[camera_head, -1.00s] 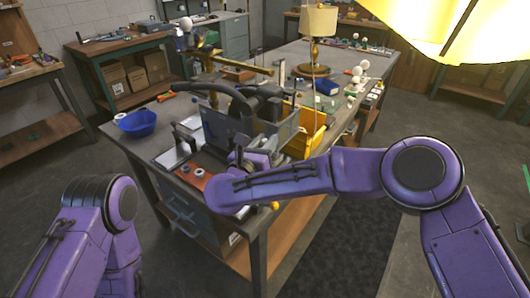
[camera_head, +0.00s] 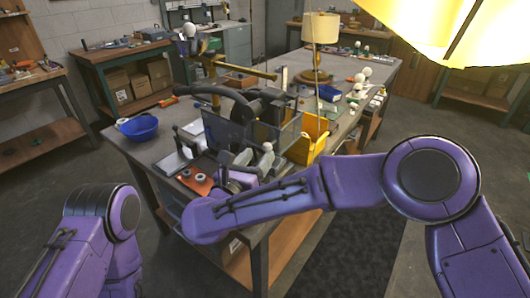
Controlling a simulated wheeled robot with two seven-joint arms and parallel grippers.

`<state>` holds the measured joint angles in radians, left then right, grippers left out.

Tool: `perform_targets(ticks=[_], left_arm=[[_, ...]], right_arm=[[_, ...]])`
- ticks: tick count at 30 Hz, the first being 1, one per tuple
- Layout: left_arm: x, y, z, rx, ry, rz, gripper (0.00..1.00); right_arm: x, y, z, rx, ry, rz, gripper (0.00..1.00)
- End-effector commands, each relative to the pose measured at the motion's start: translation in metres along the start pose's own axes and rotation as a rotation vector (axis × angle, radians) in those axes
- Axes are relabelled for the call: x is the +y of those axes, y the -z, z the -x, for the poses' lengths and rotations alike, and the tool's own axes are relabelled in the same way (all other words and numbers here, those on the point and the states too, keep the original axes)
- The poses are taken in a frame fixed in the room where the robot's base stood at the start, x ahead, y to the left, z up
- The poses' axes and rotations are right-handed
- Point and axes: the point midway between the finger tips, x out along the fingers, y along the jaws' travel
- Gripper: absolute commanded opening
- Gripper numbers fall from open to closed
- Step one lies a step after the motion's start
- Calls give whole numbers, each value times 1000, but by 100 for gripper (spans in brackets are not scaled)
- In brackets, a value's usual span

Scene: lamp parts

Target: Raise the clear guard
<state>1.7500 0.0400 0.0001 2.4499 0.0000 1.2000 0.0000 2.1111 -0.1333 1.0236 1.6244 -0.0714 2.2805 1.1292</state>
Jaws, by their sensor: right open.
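The clear guard (camera_head: 222,132) is a see-through, greyish panel at the front of a dark bench machine (camera_head: 262,108) on the workbench. It stands roughly upright, and the bench shows dimly through it. My right gripper (camera_head: 235,158) is open just below and in front of the guard's lower edge. Its fingers are small and partly hidden by my purple wrist, and I cannot tell whether they touch the guard. My left arm shows at the lower left, but its gripper is out of view.
A yellow bin (camera_head: 308,140) stands right of the machine, and a blue bowl (camera_head: 139,127) at the bench's left edge. A red-brown mat (camera_head: 197,181) with small rings lies near the front. A brass lamp with a cream shade (camera_head: 320,28) stands behind.

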Motion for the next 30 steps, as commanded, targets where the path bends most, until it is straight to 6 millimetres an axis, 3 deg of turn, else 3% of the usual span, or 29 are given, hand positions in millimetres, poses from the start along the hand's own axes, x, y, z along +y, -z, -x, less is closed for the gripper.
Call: perform_targets(ticks=[3,7,22,26,29,30], left_arm=[[1,-4,-10,0,0,0,52],[1,-5,-12,0,0,0,52],[1,-3,-8,0,0,0,52],[-2,8,21,0,0,0,52],[-5,21,51,0,0,0,52],[-6,25,61,0,0,0,52]], right_arm=[[1,2,25,-4,-2,0,51],[0,0,40,-3,0,-2,51],[-2,-1,41,-6,-2,29,51],[-21,14,18,-57,-42,394,51],[-51,50,-1,-119,-116,899,51],[-65,72,-4,-144,-160,1117,51]])
